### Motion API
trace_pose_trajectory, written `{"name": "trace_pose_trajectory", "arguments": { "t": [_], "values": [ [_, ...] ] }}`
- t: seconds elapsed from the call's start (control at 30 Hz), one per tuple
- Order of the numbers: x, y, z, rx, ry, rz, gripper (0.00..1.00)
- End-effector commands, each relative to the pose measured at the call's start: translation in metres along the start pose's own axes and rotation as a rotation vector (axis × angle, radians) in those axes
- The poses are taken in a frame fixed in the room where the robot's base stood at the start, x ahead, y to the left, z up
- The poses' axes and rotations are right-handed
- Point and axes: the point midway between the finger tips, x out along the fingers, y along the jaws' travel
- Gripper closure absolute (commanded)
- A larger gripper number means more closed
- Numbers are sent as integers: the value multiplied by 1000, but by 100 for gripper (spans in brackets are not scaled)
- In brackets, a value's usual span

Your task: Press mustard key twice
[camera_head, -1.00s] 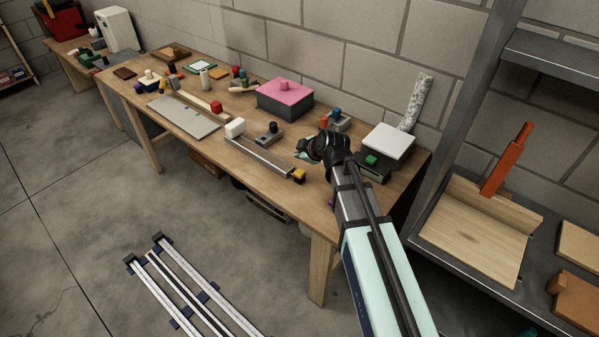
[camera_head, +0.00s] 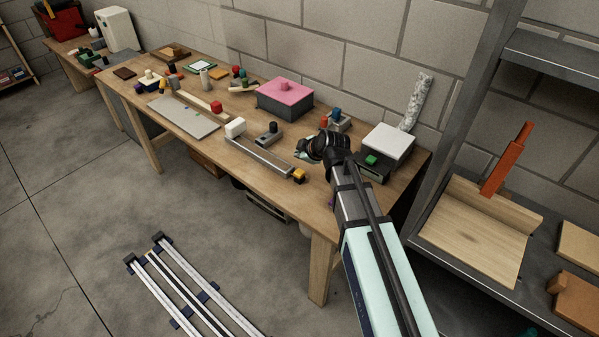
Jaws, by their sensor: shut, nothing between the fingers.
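A small mustard-yellow block (camera_head: 299,174) sits at the near right end of a long low grey rail (camera_head: 262,157) on the wooden workbench. It is the closest match to a mustard key that I can make out, but it is too small to be sure. My gripper (camera_head: 305,151) is low over the bench, just behind this block and apart from it in the picture. It is shut and holds nothing. A pale teal thing shows in part beneath my gripper, and my wrist hides what lies behind it.
A white-topped box with a green button (camera_head: 371,160) stands right of my gripper. A pink-topped box (camera_head: 285,98), a black-knobbed grey block (camera_head: 269,133) and a red-and-blue-knobbed unit (camera_head: 336,120) stand nearby. The workbench (camera_head: 215,150) has some bare wood along its front.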

Motion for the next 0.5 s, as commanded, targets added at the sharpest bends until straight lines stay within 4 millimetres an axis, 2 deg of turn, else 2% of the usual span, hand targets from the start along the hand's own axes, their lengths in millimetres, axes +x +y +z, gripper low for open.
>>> {"name": "trace_pose_trajectory", "arguments": {
  "t": [0.27,0.5],
  "values": [
    [-1,0,0,0,0,0,100],
    [-18,13,-13,0,0,1,100]
  ]
}}
